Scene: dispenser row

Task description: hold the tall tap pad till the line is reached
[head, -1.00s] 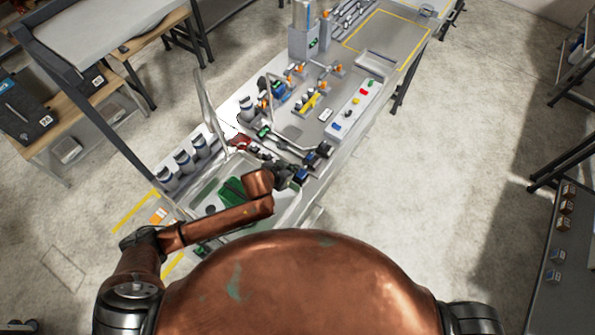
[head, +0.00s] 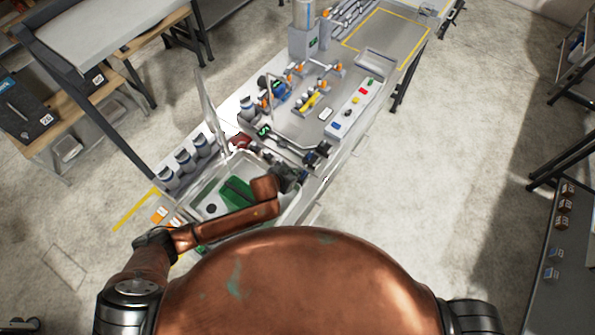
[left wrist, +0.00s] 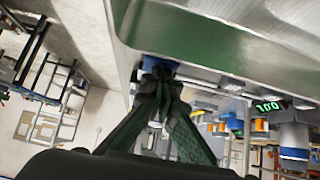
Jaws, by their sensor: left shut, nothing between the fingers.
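My left gripper (head: 303,176) is at the right-hand rim of the white basin (head: 298,209), partly hidden by my forearm in the head view. In the left wrist view its fingers (left wrist: 158,78) are shut and empty. Their tips are close against a small blue piece (left wrist: 160,63) under a pale metal edge; I cannot tell whether they touch it, or whether it is the tall tap's pad. A bent metal tap pipe (head: 284,138) stands beyond the basin, near a green-lit display (head: 264,131). The display also shows in the left wrist view (left wrist: 268,106), its digits hard to read. The line is not discernible.
Several grey canisters (head: 184,160) stand left of the basin. Orange-topped taps (head: 300,69) and a white panel with coloured buttons (head: 354,107) are farther along the bench. A tall pale frame (head: 209,105) rises behind the basin. The floor to the right is open.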

